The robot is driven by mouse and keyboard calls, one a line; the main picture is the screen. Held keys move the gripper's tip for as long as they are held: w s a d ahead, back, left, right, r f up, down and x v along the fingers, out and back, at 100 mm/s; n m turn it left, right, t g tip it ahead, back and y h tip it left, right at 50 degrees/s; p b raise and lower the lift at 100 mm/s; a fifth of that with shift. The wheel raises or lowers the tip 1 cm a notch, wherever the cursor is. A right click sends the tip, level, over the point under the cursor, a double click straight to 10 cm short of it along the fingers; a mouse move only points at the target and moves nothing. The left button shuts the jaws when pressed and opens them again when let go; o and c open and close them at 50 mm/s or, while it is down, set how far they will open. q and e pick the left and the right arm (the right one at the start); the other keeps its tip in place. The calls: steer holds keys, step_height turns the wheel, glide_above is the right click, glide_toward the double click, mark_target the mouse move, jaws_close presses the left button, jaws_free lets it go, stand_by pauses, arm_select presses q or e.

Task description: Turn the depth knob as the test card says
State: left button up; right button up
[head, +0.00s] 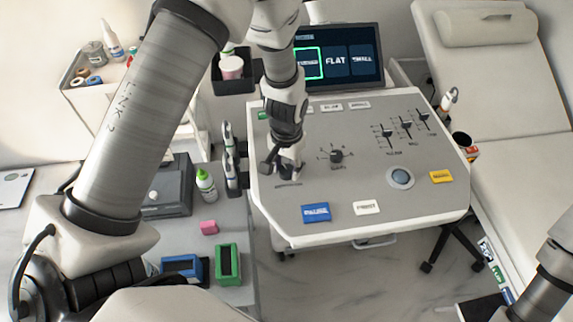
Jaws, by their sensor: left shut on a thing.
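My left gripper (287,168) reaches down to the left part of the grey console panel (375,185). It is shut on what seems to be a knob there, mostly hidden by the fingers, with a small label below. A dark knob (336,156) with marks around it and a short label stands free just right of the gripper; the small lettering is too blurred to read surely. A dark screen (345,75) behind the console shows several tiles; one is framed in green and another reads FLAT. I cannot pick out a test card. My right gripper is out of view.
Several sliders (406,125), a round button (400,178), a blue plate (316,213), a white plate (367,207) and a yellow plate (441,176) are on the panel. Bottles and boxes stand on the left cart (232,210). An examination couch (515,120) is at right.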

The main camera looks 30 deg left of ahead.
mark_target(287, 169)
arm_select(q)
steer(key=shift+s+f+m, duration=0.1)
steer(key=shift+f+m, duration=0.05)
steer(key=shift+m, duration=0.15)
steer(key=o, duration=1.1)
steer(key=shift+o, duration=0.2)
steer(key=shift+w, duration=0.2)
step_height(287, 169, up, 12)
